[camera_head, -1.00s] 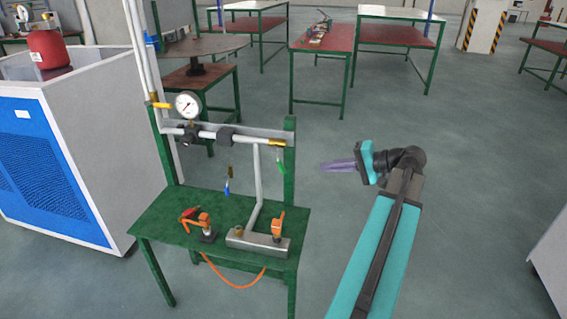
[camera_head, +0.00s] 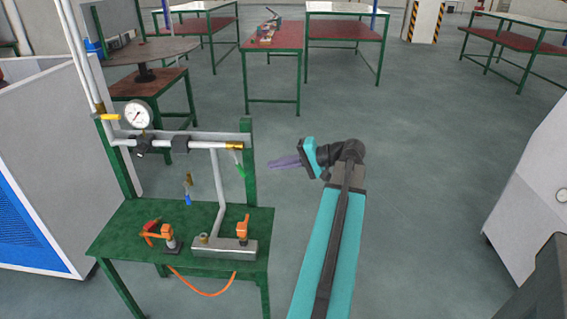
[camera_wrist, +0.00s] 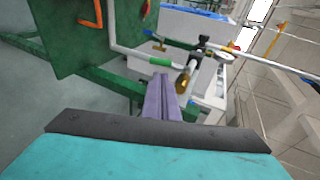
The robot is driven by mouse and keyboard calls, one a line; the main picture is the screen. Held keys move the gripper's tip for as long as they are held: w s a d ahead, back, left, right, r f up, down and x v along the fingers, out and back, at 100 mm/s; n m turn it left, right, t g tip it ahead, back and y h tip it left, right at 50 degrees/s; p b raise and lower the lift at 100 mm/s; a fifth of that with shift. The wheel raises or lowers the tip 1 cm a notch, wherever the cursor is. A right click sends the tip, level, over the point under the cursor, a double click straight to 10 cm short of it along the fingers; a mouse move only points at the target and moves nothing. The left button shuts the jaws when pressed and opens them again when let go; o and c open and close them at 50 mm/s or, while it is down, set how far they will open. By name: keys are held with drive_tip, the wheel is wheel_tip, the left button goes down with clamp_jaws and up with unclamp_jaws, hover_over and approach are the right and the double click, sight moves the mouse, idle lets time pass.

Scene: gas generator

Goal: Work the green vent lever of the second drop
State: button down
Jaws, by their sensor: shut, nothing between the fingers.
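The green vent lever (camera_head: 240,169) hangs at the brass right end of the horizontal pipe on the green stand in the head view. In the wrist view a green piece that looks like this lever (camera_wrist: 160,61) lies just beyond my fingertips, beside the brass end (camera_wrist: 182,82). My gripper (camera_head: 272,162) is shut and empty, its purple fingers pointing left. It is to the right of the lever and looks apart from it. The wrist view shows its fingers (camera_wrist: 162,100) together. A blue lever (camera_head: 187,198) hangs farther left under the pipe.
A gauge (camera_head: 138,115) stands at the pipe's left. A white cabinet (camera_head: 50,150) is on the left. The floor around my arm is clear.

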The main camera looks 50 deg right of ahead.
drive_tip(key=p, duration=0.1)
approach(238, 165)
drive_tip(key=w+f, duration=0.4)
drive_tip(key=shift+w+a+f, duration=0.3)
drive_tip(key=shift+w+a, duration=0.05)
drive_tip(key=shift+a, duration=0.1)
